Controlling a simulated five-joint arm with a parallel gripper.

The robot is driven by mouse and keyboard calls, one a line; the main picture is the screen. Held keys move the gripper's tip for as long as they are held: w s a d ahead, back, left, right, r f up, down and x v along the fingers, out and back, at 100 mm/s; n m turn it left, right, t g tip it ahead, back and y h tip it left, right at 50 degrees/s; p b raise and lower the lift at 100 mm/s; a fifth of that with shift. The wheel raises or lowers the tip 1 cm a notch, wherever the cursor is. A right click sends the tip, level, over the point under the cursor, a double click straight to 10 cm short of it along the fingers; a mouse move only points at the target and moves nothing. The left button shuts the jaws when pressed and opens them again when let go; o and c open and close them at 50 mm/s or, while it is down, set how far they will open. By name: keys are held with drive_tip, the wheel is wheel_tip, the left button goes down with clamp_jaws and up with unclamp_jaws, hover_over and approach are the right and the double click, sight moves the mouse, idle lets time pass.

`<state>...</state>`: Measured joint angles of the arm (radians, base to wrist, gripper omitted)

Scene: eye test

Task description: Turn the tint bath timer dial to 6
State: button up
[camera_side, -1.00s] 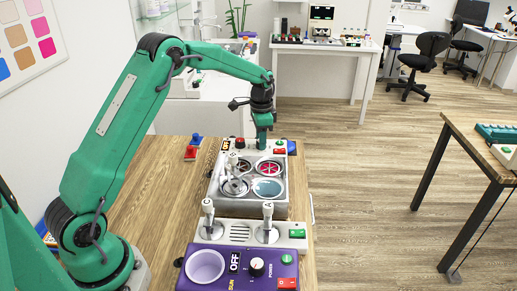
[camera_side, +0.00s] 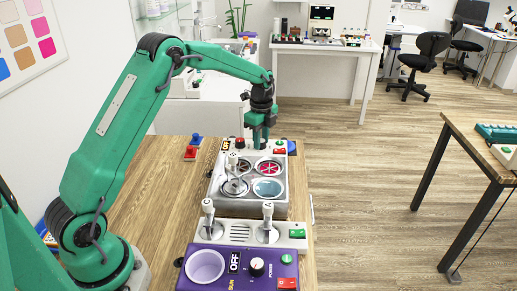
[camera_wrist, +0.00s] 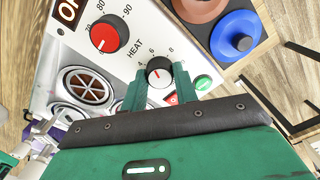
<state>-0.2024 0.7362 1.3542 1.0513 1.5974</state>
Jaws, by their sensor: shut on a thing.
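The tint bath (camera_side: 248,206) is a grey box with round wells on the table in the side view. Its timer dial (camera_wrist: 159,71) is a black knob with a pale cap and a red mark, ringed by printed numbers, in the wrist view. I cannot read its exact setting. My gripper (camera_wrist: 159,91) points down at the bath's back edge and is shut on the dial, one finger on each side. In the side view my gripper (camera_side: 262,139) hides the dial.
A red heat knob (camera_wrist: 105,36), a green button (camera_wrist: 203,82) and a red switch (camera_wrist: 172,99) sit close to the dial. A blue round piece (camera_wrist: 233,35) is at the upper right. A purple unit (camera_side: 222,282) stands in front.

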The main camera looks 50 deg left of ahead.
drive_tip(key=shift+r+m, duration=0.1)
drive_tip(key=shift+m, duration=0.5)
drive_tip(key=o, duration=1)
wheel_tip(320, 180, up, 7)
drive_tip(key=shift+r, duration=0.4)
